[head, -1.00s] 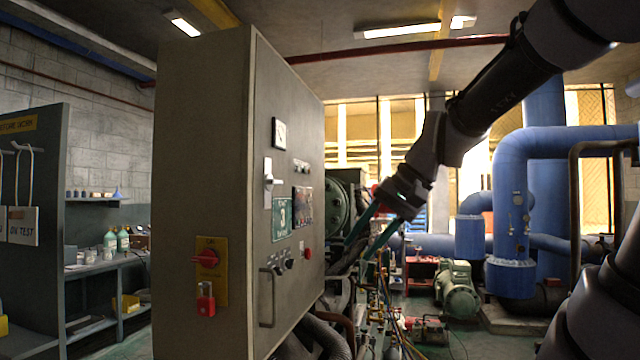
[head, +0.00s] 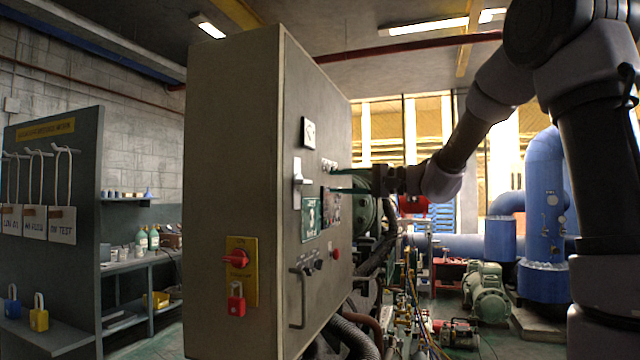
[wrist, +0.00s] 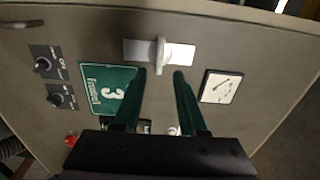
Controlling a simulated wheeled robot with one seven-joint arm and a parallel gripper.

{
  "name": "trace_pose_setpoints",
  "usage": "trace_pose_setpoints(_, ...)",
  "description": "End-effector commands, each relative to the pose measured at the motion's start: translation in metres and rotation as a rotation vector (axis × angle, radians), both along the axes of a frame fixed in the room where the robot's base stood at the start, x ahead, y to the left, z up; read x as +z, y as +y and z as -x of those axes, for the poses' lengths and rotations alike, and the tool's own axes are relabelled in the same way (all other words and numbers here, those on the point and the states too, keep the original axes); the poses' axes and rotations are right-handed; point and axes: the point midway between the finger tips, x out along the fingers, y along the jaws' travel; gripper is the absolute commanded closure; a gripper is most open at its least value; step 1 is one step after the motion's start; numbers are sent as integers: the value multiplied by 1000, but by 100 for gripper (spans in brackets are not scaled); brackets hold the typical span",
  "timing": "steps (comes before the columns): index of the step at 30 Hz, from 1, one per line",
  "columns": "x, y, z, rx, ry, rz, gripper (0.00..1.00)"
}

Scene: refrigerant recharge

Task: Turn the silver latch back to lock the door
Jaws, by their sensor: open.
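The silver latch (head: 297,172) is on the door (head: 285,235) of the grey cabinet. Its pale plate is upright in the head view, and its handle sticks out crosswise. In the wrist view the latch (wrist: 160,52) is at top centre, its handle across the plate. The door looks flush with the cabinet. My gripper (head: 328,181) is open with nothing between its green fingers, in front of the door. In the wrist view the fingertips (wrist: 160,74) lie either side of the handle's line, just short of it. No contact is visible.
On the door are a gauge (wrist: 220,87), a green sign numbered 3 (wrist: 107,88), two black knobs (wrist: 48,81) and a bar handle (head: 304,298). A red switch with a red padlock (head: 236,300) is on the cabinet side. Hoses and pipework crowd the cabinet's lower right.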

Motion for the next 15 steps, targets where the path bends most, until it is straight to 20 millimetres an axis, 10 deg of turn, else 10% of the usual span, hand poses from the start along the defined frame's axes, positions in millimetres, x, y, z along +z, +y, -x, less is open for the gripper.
trace_pose_setpoints(15,-1,60,-21,2,1,1,59)
